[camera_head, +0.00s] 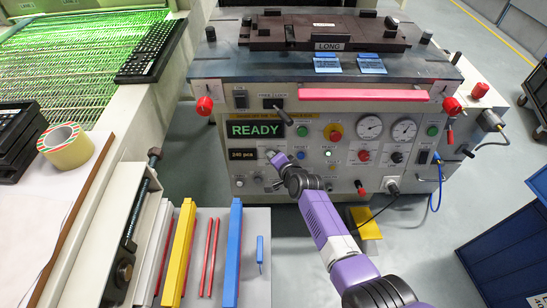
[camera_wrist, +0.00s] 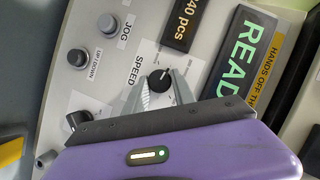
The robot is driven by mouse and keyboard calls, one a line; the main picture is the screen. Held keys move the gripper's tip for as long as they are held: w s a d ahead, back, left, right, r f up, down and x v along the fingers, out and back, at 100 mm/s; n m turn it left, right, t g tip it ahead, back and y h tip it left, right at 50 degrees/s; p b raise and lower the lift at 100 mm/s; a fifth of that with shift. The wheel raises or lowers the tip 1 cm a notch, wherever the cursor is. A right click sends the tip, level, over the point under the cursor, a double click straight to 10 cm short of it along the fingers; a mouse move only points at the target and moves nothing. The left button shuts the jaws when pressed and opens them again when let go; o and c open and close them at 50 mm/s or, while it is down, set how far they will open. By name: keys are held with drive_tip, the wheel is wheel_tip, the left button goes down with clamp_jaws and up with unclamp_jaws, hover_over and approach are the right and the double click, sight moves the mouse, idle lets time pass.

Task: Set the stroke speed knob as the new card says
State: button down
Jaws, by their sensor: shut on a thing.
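The stroke speed knob (camera_wrist: 160,80) is a small black round knob on a white dial plate marked SPEED. A pale pointer line shows on its face; the scale marks are too small to read. My gripper (camera_wrist: 160,92) is shut on the knob, one grey finger on each side. In the head view my gripper (camera_head: 277,158) reaches the panel below the green READY display (camera_head: 255,129), and the arm largely hides the knob.
Beside the speed dial are a "240 pcs" counter (camera_wrist: 184,24), a JOG button (camera_wrist: 107,25), an UP/DOWN button (camera_wrist: 77,57) and another black knob (camera_wrist: 78,121). Gauges (camera_head: 370,127) and a red bar (camera_head: 362,95) are on the machine. A side table holds coloured bars (camera_head: 233,250).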

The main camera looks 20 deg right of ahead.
drive_tip(key=shift+f, duration=0.1)
drive_tip(key=c, duration=1)
unclamp_jaws()
drive_tip(key=shift+c, duration=0.2)
drive_tip(key=shift+s, duration=0.1)
drive_tip(key=p+v, duration=0.3)
drive_tip(key=v, duration=0.4)
drive_tip(key=shift+s+r, duration=0.2)
drive_tip(key=shift+s, duration=0.05)
